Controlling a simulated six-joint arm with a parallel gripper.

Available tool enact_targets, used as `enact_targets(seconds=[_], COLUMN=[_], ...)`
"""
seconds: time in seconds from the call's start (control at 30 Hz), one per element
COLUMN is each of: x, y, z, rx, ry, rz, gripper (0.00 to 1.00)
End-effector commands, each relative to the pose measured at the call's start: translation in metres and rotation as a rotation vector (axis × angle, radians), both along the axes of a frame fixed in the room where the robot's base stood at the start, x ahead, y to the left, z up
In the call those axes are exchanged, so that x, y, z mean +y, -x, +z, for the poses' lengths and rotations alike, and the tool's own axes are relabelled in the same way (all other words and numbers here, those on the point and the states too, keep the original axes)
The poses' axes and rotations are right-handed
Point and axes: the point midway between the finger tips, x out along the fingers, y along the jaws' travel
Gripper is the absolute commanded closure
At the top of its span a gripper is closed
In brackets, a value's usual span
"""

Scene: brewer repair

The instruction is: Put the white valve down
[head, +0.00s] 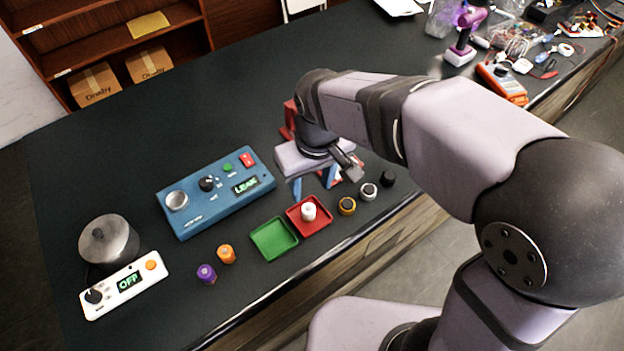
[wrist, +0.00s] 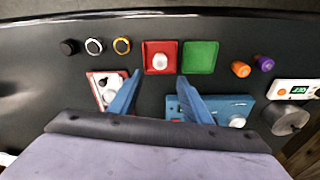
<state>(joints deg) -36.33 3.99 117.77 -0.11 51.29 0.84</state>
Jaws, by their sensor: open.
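The white valve (head: 309,211) stands in the red tray (head: 322,229). In the wrist view the valve (wrist: 160,62) sits near the middle of the red tray (wrist: 149,48). My gripper (head: 313,186) has two blue fingers spread apart with nothing between them. It hangs above the table, behind the red tray in the head view and apart from the valve. In the wrist view the open fingertips (wrist: 159,80) lie on either side below the tray.
The green tray (head: 262,243) adjoins the red one. A blue tester reading LEAK (head: 210,207) and a white OFF panel (head: 112,292) stand left. Orange (head: 226,254) and purple (head: 206,274) valves stand in front. Several ringed or black valves line the right edge. A red device (wrist: 97,78) is partly hidden.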

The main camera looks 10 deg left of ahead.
Motion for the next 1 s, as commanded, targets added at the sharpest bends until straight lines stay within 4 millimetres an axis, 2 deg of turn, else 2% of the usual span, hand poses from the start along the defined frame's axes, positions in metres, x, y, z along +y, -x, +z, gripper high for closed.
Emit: enact_targets(seconds=[0.2, 0.47, 0.57, 0.67, 0.77, 0.9, 1.0], x=[-0.001, -0.002, -0.013, -0.040, -0.080, -0.140, -0.174], y=[0.002, 0.002, 0.001, -0.001, 0.002, 0.019, 0.037], z=[0.016, 0.018, 0.014, 0.004, -0.012, -0.037, -0.052], rx=[0.000, 0.001, 0.005, 0.016, 0.033, 0.065, 0.086], ry=[0.000, 0.000, 0.005, 0.011, 0.021, 0.032, 0.036], rz=[0.000, -0.002, -0.028, -0.094, -0.195, -0.361, -0.468], gripper=[0.56, 0.56, 0.56, 0.56, 0.56, 0.56, 0.56])
